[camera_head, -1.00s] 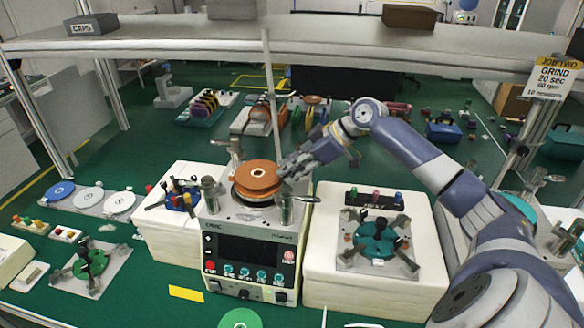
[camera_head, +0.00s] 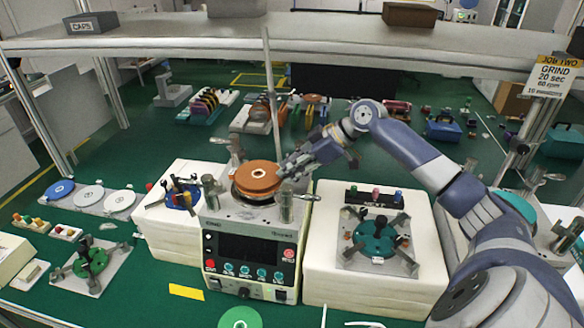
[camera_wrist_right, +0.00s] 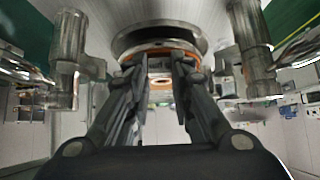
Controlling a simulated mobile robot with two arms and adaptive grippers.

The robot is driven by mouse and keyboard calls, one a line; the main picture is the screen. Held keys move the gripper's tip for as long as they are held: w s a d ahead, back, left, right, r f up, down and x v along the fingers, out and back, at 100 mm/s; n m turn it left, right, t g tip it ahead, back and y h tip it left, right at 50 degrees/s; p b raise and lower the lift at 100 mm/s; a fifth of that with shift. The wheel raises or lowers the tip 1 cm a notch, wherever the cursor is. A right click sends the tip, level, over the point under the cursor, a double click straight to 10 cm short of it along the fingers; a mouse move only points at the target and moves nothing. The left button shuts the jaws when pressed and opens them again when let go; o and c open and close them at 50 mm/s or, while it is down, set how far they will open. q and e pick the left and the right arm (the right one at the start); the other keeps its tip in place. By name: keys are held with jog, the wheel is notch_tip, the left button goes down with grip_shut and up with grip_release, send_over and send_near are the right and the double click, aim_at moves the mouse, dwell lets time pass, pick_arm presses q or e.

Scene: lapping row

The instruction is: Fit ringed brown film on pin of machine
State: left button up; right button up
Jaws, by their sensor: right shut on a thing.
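The brown film (camera_head: 257,172), an orange-brown disc with a pale ring at its centre, is over the top of the white machine (camera_head: 248,232). It lies roughly level above a dark round plate, and I cannot tell whether it touches it. The pin is hidden under the film. My right gripper (camera_head: 284,168) is shut on the film's right edge. In the right wrist view my right gripper's fingers (camera_wrist_right: 160,66) reach to the film (camera_wrist_right: 160,47), and a metal round plate (camera_wrist_right: 158,36) shows close by. My left gripper is out of view.
Metal posts (camera_head: 286,201) stand on the machine around the film. A fixture with a teal plate (camera_head: 376,228) is to the right and one with a blue plate (camera_head: 180,197) to the left. A shelf (camera_head: 300,38) spans above, with a thin upright pole behind the machine.

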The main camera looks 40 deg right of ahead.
jog(key=shift+f+b, duration=0.3)
jog(key=shift+f, duration=0.35)
jog(key=o, duration=1.1)
jog(key=shift+c, duration=0.2)
jog(key=v, duration=1.2)
